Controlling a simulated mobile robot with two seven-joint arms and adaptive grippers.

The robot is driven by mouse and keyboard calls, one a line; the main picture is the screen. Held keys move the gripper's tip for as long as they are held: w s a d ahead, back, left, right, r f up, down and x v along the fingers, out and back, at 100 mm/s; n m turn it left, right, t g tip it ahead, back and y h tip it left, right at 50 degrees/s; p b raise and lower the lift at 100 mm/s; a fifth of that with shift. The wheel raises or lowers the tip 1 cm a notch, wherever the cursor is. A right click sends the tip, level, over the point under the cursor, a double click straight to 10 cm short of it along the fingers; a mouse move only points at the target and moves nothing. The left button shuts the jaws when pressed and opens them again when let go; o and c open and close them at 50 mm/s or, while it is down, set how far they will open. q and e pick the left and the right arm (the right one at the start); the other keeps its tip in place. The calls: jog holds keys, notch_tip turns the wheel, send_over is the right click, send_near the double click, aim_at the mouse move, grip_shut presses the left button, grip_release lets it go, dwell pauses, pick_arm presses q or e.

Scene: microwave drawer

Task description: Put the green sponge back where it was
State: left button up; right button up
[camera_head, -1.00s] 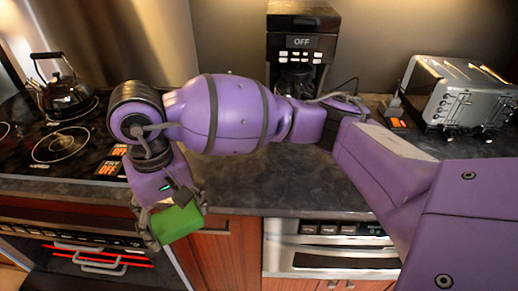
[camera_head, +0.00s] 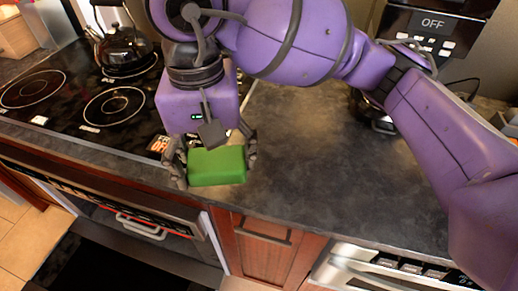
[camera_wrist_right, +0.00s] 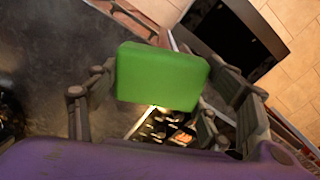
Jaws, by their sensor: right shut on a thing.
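The green sponge (camera_head: 217,166) is held between the fingers of my right gripper (camera_head: 212,165), which is shut on it. In the head view they are near the front edge of the dark countertop (camera_head: 310,165), just right of the stove; I cannot tell the height above it. The sponge (camera_wrist_right: 162,76) also fills the middle of the right wrist view, with the fingers of my right gripper (camera_wrist_right: 165,100) on both sides of it. My left gripper is not in view.
A black stove (camera_head: 75,95) with a kettle (camera_head: 125,50) is at the left. A coffee maker (camera_head: 432,30) stands at the back right. A microwave drawer (camera_head: 390,270) is below the counter at the right. The counter's middle is clear.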

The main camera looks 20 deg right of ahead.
jog(key=w+d+f, duration=0.4)
jog(key=d, duration=0.4)
jog(key=p, duration=0.1)
send_over(266, 167)
jog(key=s+a, duration=0.1)
notch_tip(266, 167, down, 4)
jog(key=shift+a+r, duration=0.1)
jog(key=shift+a, duration=0.05)
jog(key=shift+w+d+f, duration=0.3)
jog(key=shift+d+f, duration=0.15)
jog(key=shift+f, duration=0.3)
notch_tip(266, 167, down, 3)
jog(key=shift+w+d+f, duration=0.1)
jog(key=shift+d+f, duration=0.05)
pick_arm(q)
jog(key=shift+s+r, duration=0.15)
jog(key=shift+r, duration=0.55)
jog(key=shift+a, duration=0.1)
pick_arm(e)
jog(key=shift+f, duration=0.1)
